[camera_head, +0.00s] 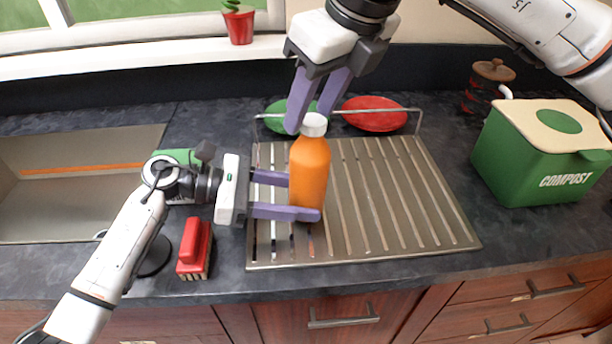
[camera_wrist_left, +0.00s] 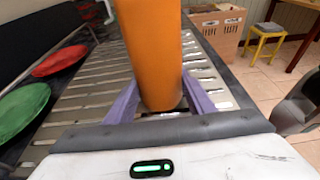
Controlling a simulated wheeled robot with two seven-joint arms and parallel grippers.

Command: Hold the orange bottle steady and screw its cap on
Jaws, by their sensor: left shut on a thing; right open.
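The orange bottle (camera_head: 309,172) stands upright on the slatted metal drying rack (camera_head: 400,200). Its white cap (camera_head: 314,124) sits on the bottle's top; I cannot tell how tightly it is seated. My left gripper (camera_head: 297,198) is shut on the lower part of the bottle, one purple finger on each side. In the left wrist view the bottle (camera_wrist_left: 150,50) stands between the same fingers, its top out of the picture. My right gripper (camera_head: 312,108) is open above, its purple fingertips pointing down around or just beside the cap.
A red plate (camera_head: 374,114) and a green plate (camera_head: 290,117) are behind the bottle at the rack's back rail. A green compost bin (camera_head: 535,155) stands at right. A red brush (camera_head: 194,248) lies left of the rack, near the sink (camera_head: 60,190).

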